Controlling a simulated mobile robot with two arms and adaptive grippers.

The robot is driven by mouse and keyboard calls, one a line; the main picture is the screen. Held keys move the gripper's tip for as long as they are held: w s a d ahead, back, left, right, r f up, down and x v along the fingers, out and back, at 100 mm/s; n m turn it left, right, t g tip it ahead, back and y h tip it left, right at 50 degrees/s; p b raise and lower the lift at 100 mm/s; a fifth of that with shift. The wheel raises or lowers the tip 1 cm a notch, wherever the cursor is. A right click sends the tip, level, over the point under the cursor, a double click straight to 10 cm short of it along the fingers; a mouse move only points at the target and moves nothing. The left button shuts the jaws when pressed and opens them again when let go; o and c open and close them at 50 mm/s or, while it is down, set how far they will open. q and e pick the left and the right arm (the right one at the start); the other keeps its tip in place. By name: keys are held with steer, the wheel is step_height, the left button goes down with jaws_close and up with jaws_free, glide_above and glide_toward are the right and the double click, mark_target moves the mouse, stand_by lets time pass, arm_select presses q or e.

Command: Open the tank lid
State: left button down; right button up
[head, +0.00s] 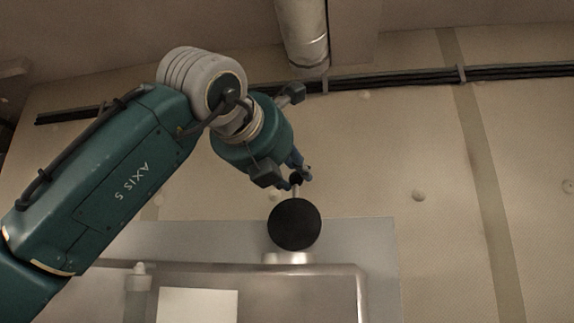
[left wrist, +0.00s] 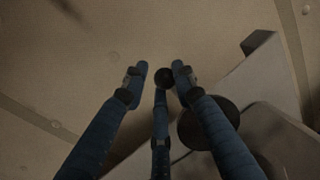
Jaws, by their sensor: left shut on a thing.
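The tank lid (head: 294,224) is a black round disc. In the head view it faces me almost full-on, raised on edge above the pale neck (head: 287,258) on the tank's top. A short thin rod rises from it to a small black knob, which shows in the left wrist view (left wrist: 163,77). My left gripper (head: 299,177), with blue fingers, is at the knob and shut on it. In the left wrist view the fingers (left wrist: 160,80) surround the knob, and the dark disc (left wrist: 205,122) is partly behind the right finger. My right gripper is not in view.
The tank (head: 310,270) has a grey metal frame, with a pale panel (head: 198,304) and a small capped cylinder (head: 137,285) at its left. Dark cables (head: 400,77) run along the wall behind. A pipe (head: 303,30) hangs above. The right side is clear.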

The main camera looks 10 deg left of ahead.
arm_select(q)
steer(key=shift+w+a+r+t, duration=0.1)
steer(key=shift+r+t, duration=0.05)
steer(key=shift+r, duration=0.4)
steer(key=shift+w+a+r+t, duration=0.1)
steer(key=shift+r+t, duration=0.05)
steer(key=shift+r, duration=0.4)
steer(key=c, duration=1.8)
jaws_free()
steer(key=shift+w+d+f, duration=0.2)
steer(key=shift+d+f, duration=0.05)
steer(key=shift+d, duration=0.05)
steer(key=shift+a+f, duration=0.1)
steer(key=shift+f, duration=0.05)
steer(key=shift+f, duration=0.1)
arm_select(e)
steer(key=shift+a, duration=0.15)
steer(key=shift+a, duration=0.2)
